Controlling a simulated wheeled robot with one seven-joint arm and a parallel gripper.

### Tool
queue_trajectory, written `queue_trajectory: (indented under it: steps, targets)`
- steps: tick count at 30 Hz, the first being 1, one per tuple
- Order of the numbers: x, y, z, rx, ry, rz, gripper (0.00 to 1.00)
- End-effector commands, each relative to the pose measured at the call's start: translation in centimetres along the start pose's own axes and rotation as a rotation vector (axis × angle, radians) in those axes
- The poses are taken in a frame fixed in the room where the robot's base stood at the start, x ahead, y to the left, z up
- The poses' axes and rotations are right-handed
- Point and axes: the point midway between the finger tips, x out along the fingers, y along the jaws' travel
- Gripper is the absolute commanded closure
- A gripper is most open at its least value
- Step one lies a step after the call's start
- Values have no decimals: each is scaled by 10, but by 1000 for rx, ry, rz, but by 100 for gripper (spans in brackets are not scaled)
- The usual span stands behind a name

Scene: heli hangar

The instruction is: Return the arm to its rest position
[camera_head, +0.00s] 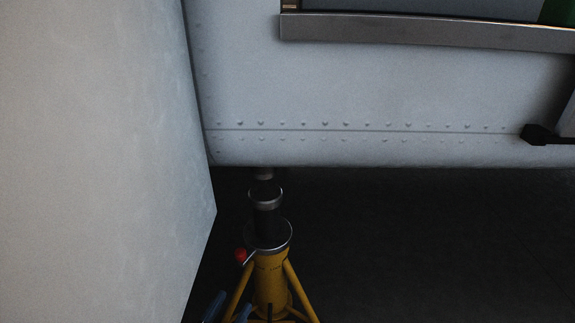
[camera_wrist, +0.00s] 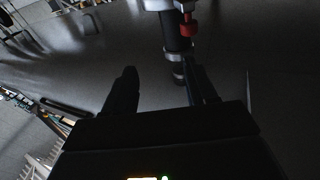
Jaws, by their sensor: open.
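My gripper (camera_wrist: 160,84) shows in the wrist view, with two dark fingers spread apart and nothing between them. A dark post with a red part (camera_wrist: 189,25) stands beyond the right finger, which overlaps its end in the picture. I cannot tell whether they touch. In the head view my gripper is not clearly seen; a black piece (camera_head: 543,135) at the right edge is too cut off to identify.
A yellow jack stand (camera_head: 269,275) with a red knob (camera_head: 240,255) stands under a riveted pale panel (camera_head: 370,95). A pale wall-like surface (camera_head: 95,150) fills the left. A metal ledge (camera_head: 430,32) crosses the upper right. Dark floor (camera_head: 430,240) right of the stand looks clear.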

Motion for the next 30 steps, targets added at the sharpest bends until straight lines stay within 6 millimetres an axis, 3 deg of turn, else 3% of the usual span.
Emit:
queue_trajectory:
  steps: [8, 12, 15, 19, 23, 30]
  targets:
    - [67, 86, 14, 2, 122, -47, 43]
    - [96, 151, 16, -9, 191, -109, 43]
    - [105, 196, 13, -25, 224, -163, 43]
    - [104, 251, 7, -50, 242, -235, 43]
    - [90, 300, -2, -77, 235, -308, 43]
    - [36, 375, -25, -124, 160, -422, 43]
